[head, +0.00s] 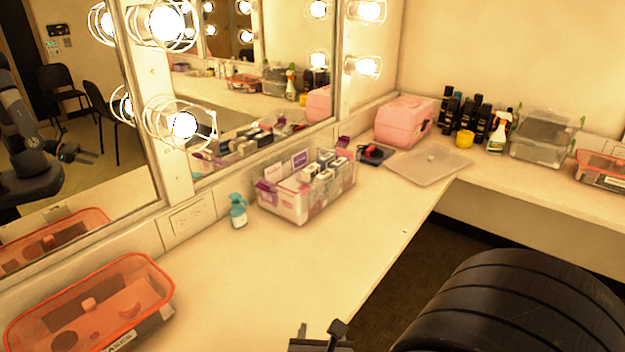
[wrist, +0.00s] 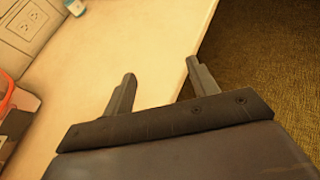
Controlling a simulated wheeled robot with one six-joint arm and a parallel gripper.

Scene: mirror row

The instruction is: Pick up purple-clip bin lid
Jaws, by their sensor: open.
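A flat, clear lid (head: 428,165) lies on the counter near its inner corner, right of the bin in the head view. The clear bin with purple clips (head: 308,190) stands open on the counter against the mirror wall, filled with boxes. My gripper (head: 320,334) is at the bottom of the head view, by the counter's front edge and well short of the lid. In the wrist view my gripper (wrist: 160,70) is open and empty, with bare counter and dark floor beyond the fingers. The lid does not show in the wrist view.
An orange-rimmed bin (head: 90,305) stands at the front left. A small teal bottle (head: 238,212) stands left of the purple-clip bin. A pink case (head: 404,121), dark bottles, a spray bottle (head: 500,132) and a clear bin (head: 540,150) stand behind the lid. The front counter is clear.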

